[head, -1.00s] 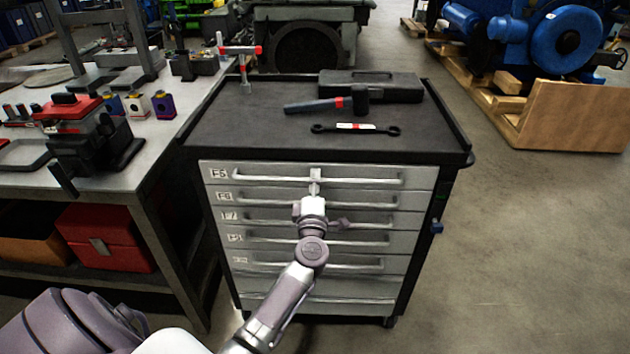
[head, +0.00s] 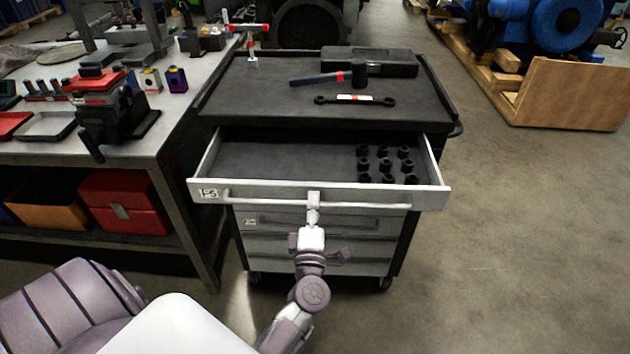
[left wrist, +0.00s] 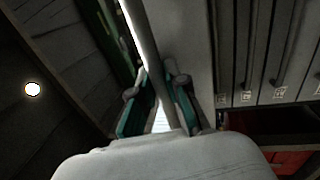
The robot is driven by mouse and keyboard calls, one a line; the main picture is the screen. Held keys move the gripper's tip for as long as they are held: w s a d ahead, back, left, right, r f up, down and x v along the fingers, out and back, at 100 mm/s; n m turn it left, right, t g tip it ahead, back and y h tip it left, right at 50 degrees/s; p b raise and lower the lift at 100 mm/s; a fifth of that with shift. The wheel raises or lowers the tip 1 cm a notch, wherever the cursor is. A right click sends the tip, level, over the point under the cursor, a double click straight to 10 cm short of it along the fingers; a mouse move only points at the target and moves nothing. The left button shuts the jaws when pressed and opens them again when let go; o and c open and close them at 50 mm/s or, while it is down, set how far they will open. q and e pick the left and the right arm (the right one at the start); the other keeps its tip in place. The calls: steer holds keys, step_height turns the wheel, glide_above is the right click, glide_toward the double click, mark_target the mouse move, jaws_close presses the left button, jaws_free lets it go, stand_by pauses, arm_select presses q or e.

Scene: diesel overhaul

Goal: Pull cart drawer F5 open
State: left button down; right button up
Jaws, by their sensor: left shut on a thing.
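The top drawer of the cart, F5 (head: 428,198), stands well open in the head view, with its long bar handle (head: 260,203) across the front. My left gripper (head: 314,203) is shut on the middle of that handle. In the left wrist view the two fingers (left wrist: 160,105) sit on either side of the bar (left wrist: 142,40). Inside the drawer, several black sockets stand at the right; the left and middle of its floor are bare. The right gripper is not in view.
On the cart top (head: 270,100) lie a hammer (head: 358,74), a wrench (head: 355,100) and a black case (head: 370,62). A workbench (head: 150,135) with a vise stands at the left. The floor at the right (head: 520,240) is clear.

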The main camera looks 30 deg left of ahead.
arm_select(q)
steer(key=r+v, duration=0.1)
steer(key=v, duration=0.5)
steer(key=shift+s, duration=0.15)
steer(key=c, duration=1.2)
jaws_free()
steer(key=shift+o, duration=0.2)
steer(key=v, duration=1.2)
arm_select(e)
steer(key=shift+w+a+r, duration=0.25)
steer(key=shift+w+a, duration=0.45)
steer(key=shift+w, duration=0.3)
